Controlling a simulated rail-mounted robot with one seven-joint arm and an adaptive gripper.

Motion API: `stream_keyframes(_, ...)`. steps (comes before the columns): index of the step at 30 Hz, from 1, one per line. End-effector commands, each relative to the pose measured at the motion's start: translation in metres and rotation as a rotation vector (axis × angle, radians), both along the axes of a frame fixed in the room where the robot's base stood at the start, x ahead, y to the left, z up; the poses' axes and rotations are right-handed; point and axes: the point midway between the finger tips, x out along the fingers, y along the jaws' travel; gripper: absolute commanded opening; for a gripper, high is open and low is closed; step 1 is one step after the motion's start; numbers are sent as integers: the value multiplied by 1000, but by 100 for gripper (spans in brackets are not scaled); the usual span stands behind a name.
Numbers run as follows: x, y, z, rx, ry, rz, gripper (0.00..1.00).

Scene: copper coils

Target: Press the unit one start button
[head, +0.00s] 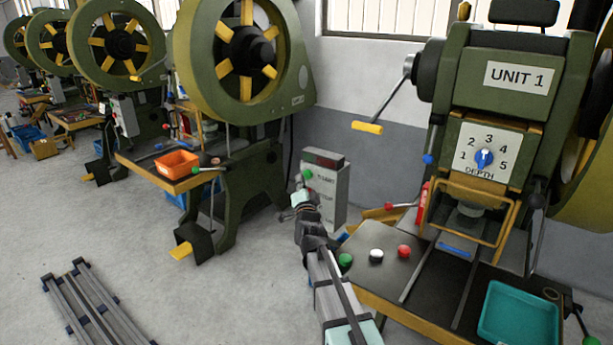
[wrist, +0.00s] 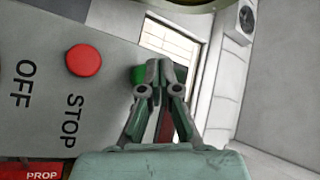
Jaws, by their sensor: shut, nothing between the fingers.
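A grey control box (head: 327,192) stands beside the press labelled UNIT 1 (head: 518,78), to its left. A green button (head: 308,174) is at the upper left of its face, with START lettering beside it. In the wrist view the green button (wrist: 181,74) is partly hidden behind my fingers. My gripper (head: 301,187) is shut and empty at the box's front, just below the green button in the head view. In the wrist view my fingertips (wrist: 160,66) overlap the green button; I cannot tell whether they touch it. A red STOP button (wrist: 84,60) is to their left.
A bench in front of the press carries green (head: 345,260), white (head: 376,256) and red (head: 404,251) knobs and a teal tray (head: 520,318). A lever with a yellow handle (head: 367,128) sticks out above the box. Another press (head: 240,60) stands at left.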

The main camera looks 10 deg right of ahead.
Motion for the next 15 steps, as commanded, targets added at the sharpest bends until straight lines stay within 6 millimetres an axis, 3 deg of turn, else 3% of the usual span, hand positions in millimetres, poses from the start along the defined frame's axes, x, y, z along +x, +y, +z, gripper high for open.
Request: stream_keyframes(15,-25,28,3,0,2,2,0)
